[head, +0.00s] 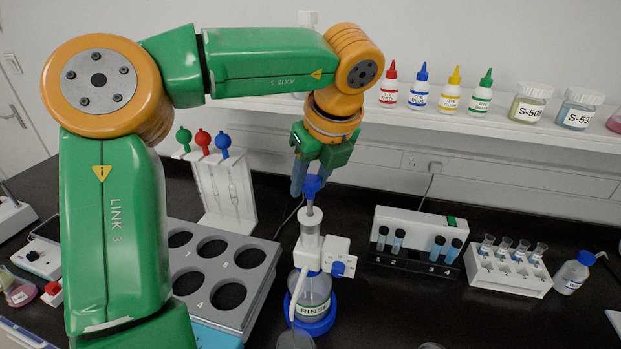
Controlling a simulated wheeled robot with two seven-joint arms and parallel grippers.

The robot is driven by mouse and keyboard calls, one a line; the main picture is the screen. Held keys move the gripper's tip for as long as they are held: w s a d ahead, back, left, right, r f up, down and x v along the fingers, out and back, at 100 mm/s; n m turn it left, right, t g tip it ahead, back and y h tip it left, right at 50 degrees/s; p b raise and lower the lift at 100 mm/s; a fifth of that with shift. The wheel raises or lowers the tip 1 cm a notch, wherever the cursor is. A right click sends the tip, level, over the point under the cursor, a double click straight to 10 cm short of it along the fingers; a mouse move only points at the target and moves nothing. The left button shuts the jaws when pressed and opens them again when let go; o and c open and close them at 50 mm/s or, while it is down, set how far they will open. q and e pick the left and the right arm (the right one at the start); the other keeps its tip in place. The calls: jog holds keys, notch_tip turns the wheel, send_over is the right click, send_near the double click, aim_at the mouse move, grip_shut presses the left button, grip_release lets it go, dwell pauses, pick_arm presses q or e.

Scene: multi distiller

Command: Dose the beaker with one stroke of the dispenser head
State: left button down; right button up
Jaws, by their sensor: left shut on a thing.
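The dispenser (309,250) is a white bottle-top pump with a clear barrel, set on a clear bottle labelled RINSE (314,295) with a blue base ring. Its blue head (313,184) stands on a grey rod above the barrel. My left gripper (312,178) reaches down from above and is shut on the blue head; its fingers partly hide it. A thin spout tube curves down at the dispenser's left. A clear vessel, seemingly the beaker (295,340), shows under it, cut off by the bottom edge. My right gripper is not in view.
A grey rack with round holes (255,262) stands left of the dispenser, and a pipette stand (207,190) behind it. Right are a vial block (415,222), a white tube rack (508,275) and a small bottle (573,272).

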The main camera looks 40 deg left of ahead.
aim_at(310, 197)
pick_arm(q)
jog(key=shift+f+b, duration=1.6)
jog(key=shift+f, duration=0.25)
jog(key=shift+c, duration=1.8)
grip_release()
jog(key=shift+a, duration=0.1)
jog(key=p+v, duration=0.1)
jog(key=v, duration=0.6)
jog(key=shift+r+p, duration=0.1)
jog(key=shift+p, duration=0.3)
